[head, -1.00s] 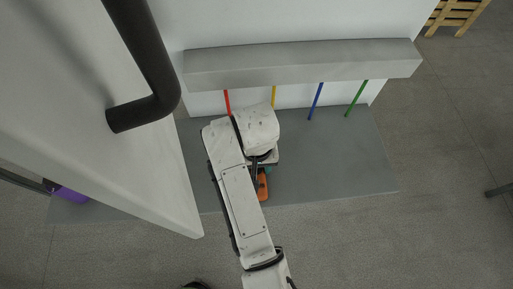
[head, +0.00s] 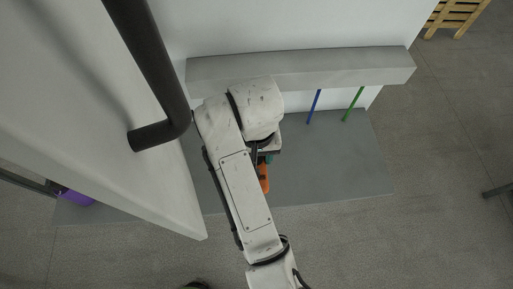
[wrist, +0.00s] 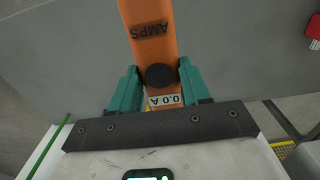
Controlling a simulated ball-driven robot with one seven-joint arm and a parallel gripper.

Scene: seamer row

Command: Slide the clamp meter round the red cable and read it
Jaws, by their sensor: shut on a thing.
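The clamp meter is orange; it shows partly below my arm in the head view (head: 264,178). In the wrist view the clamp meter (wrist: 148,42) carries the word AMPS, upside down, and a small display (wrist: 165,100) reading 0.0 A. My gripper (wrist: 160,82) is shut on it, a teal finger on each side. The meter's jaw end is out of view, so I cannot tell whether it is round anything. The red cable does not show now; my arm covers the stretch below the left part of the grey box.
A grey box (head: 300,70) runs along the wall. A blue cable (head: 314,106) and a green cable (head: 353,104) hang from it to the grey plinth (head: 340,165). A white panel with a dark pipe (head: 150,60) stands close at left. A red object (wrist: 312,26) shows in the wrist view.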

